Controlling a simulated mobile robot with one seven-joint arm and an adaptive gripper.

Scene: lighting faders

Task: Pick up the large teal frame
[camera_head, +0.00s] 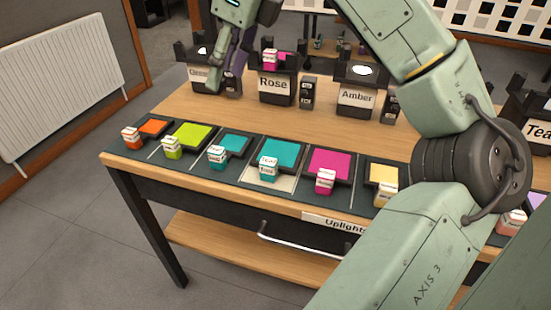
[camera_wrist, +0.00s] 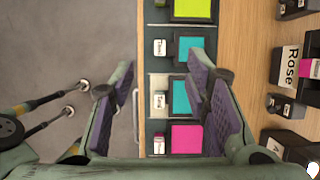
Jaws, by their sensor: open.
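The large teal frame (camera_head: 279,156) is a dark frame with a teal sheet, lying on a pale patch of the table's front strip. Its white-topped teal tag (camera_head: 268,168) sits at its front edge. In the wrist view the frame (camera_wrist: 181,97) lies between the spread fingers in the picture, partly hidden by the right finger. A smaller teal frame (camera_head: 236,143) lies to its left and also shows in the wrist view (camera_wrist: 191,48). My gripper (camera_head: 232,84) is open and empty, above and behind the row in the head view; its purple-padded fingers (camera_wrist: 160,82) frame the wrist view.
Lime (camera_head: 195,134) and orange (camera_head: 153,127) frames lie left; magenta (camera_head: 329,163) and yellow (camera_head: 384,174) frames lie right. Labelled holders, Rose (camera_head: 273,86) and Amber (camera_head: 357,98), stand behind. Bare wood lies between. A handle (camera_head: 300,246) juts from the table front.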

